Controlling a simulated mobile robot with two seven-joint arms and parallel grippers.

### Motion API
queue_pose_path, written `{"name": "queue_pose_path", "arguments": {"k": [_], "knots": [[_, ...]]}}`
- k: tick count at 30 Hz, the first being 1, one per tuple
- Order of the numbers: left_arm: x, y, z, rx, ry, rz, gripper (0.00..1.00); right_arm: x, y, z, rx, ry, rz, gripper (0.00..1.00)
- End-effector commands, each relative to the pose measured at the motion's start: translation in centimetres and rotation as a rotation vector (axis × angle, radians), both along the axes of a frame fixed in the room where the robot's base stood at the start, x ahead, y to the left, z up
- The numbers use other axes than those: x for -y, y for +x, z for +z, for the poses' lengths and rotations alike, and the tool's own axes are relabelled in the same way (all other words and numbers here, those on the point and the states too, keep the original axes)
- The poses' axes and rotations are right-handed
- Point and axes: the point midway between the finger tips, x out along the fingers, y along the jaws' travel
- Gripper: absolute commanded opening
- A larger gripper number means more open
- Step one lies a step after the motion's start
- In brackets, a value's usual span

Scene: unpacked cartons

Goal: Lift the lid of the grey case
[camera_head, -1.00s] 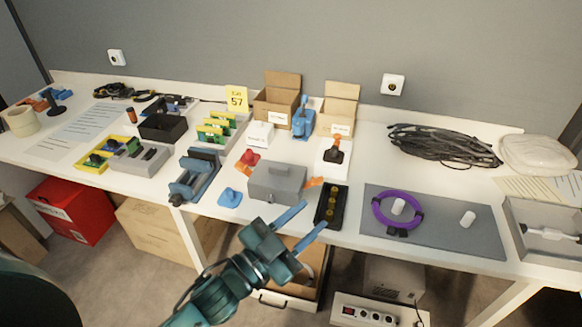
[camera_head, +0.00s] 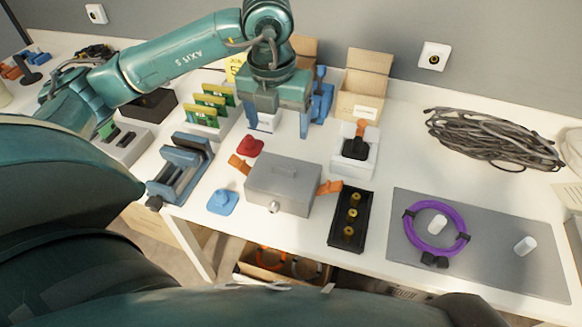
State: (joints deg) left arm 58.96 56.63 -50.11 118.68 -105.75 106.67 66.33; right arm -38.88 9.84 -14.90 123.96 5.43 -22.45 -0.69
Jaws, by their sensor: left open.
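The grey case (camera_head: 283,185) stands near the front edge of the table with its lid down. It has a small handle on the lid and a round latch (camera_head: 274,207) on its front face. My left gripper (camera_head: 278,125) points down with its fingers apart and nothing between them. In the picture it is just above and behind the case, apart from it. My left arm comes across from the left and hides part of the back of the table. My right gripper is out of view.
Orange pieces (camera_head: 330,187) lie beside the case. A black tray (camera_head: 351,220) with brass parts is to its right, a blue part (camera_head: 222,202) and a blue vise (camera_head: 181,168) to its left.

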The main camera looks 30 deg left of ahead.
Motion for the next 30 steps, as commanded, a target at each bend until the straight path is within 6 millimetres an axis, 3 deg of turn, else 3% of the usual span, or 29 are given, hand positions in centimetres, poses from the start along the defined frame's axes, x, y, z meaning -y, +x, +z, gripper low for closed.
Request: {"name": "queue_pose_path", "arguments": {"k": [9,17,25,30], "knots": [[-0.1,0.6,-5.8,-0.006,-0.002,-0.002,0.76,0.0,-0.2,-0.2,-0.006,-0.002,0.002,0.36],[-0.1,0.8,-7.8,-0.005,-0.004,-0.003,0.76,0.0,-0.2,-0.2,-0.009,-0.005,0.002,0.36],[0.0,1.3,-11.6,-0.004,-0.005,-0.004,0.76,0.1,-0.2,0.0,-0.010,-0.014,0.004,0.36],[0.0,1.4,-12.5,-0.003,-0.005,-0.006,0.76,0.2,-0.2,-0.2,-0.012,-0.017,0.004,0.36]]}}
